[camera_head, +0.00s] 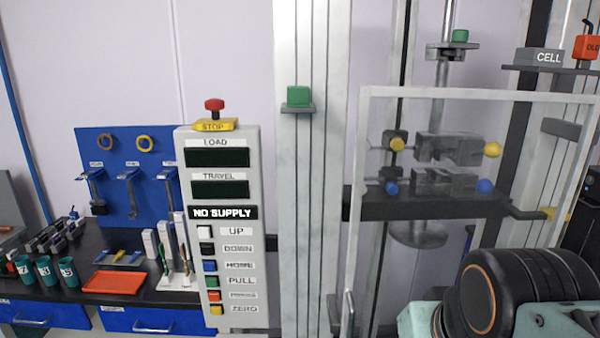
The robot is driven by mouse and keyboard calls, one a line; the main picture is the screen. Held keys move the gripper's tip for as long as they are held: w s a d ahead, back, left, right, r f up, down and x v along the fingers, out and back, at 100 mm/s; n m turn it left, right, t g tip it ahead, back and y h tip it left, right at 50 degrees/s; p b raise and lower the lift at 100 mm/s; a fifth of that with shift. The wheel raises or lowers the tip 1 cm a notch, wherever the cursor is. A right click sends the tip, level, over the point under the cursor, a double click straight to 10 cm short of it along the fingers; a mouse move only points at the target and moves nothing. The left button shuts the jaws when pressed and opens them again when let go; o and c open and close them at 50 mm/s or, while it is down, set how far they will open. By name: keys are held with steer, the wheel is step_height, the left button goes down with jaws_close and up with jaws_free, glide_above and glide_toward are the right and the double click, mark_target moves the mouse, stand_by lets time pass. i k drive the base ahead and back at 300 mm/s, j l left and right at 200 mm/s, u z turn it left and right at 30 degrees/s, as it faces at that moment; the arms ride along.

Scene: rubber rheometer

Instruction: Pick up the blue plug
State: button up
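I cannot make out for certain which thing is the blue plug. A tiny blue-topped item (73,212) stands among the dark parts on the left bench, too small to identify. Blue round knobs, one on the right (484,186) and one on the left (392,188), sit on the lower clamp behind the clear guard. An orange block (586,47) at the top right edge bears a partly cut-off label that seems to start "PLU". My gripper is not in view; only dark and pale green parts of my arm show at the lower right.
The control panel (222,270) reads "NO SUPPLY" and has a red stop button (214,105). The framed clear guard (470,94) stands before the clamps. The bench holds teal cups (45,270), an orange tray (115,282) and a tool board (125,215).

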mark_target(74, 215)
steer(key=j+u, duration=0.1)
steer(key=u, duration=0.15)
steer(key=j+u, duration=0.1)
steer(key=u, duration=0.2)
steer(key=i+j+u, duration=0.2)
steer(key=j, duration=0.15)
steer(key=j+u, duration=0.25)
steer(key=j, duration=0.15)
steer(key=i+j, duration=0.2)
steer(key=j, duration=0.15)
steer(key=i+j, duration=0.15)
steer(key=j, duration=0.25)
steer(key=i+j+u, duration=0.1)
steer(key=j, duration=0.25)
steer(key=i+j, duration=0.3)
steer(key=z, duration=0.45)
steer(key=j+z, duration=0.1)
steer(key=z, duration=0.4)
steer(key=k+z, duration=0.1)
steer(key=z, duration=1.3)
steer(key=k+z, duration=0.1)
steer(key=z, duration=0.35)
